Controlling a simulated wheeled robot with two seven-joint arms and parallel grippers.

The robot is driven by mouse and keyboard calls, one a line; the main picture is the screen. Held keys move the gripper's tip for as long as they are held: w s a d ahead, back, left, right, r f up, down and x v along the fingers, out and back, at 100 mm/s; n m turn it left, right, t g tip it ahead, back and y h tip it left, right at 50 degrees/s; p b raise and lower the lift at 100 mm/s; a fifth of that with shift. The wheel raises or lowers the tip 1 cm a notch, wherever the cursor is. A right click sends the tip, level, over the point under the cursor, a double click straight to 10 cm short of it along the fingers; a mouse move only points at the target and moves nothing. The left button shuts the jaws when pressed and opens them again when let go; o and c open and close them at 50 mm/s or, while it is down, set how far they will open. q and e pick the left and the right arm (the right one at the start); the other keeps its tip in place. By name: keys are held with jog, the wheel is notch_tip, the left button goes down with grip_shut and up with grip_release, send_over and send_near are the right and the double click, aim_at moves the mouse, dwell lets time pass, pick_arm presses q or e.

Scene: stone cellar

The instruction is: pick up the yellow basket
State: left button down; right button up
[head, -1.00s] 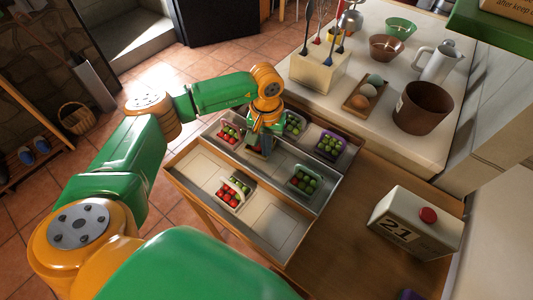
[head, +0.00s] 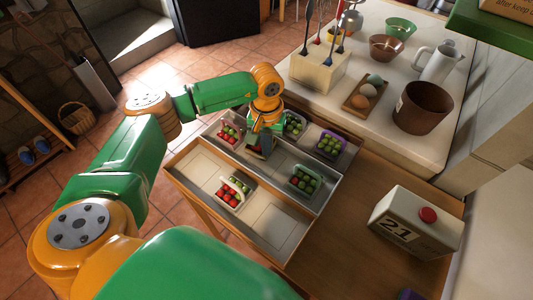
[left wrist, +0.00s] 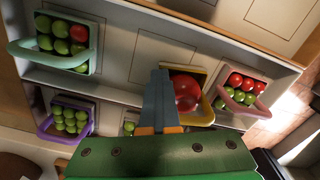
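The yellow basket (left wrist: 203,112) holds red fruit and stands in a tray compartment; in the head view my left gripper mostly hides it. My left gripper (head: 260,148) points down at the basket. In the left wrist view its fingers (left wrist: 160,98) overlap the basket's left side, and they appear close together, seen almost edge-on. I cannot tell whether the basket's handle is between them. My right gripper is not in view.
A pink basket (left wrist: 242,93), a purple basket (head: 331,145) and a pale green basket (head: 305,181) share the tray, with other fruit baskets nearby. The counter (head: 365,140) behind holds bowls, a pitcher and eggs.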

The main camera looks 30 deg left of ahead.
pick_arm(q)
jog(key=shift+c, duration=0.6)
grip_release()
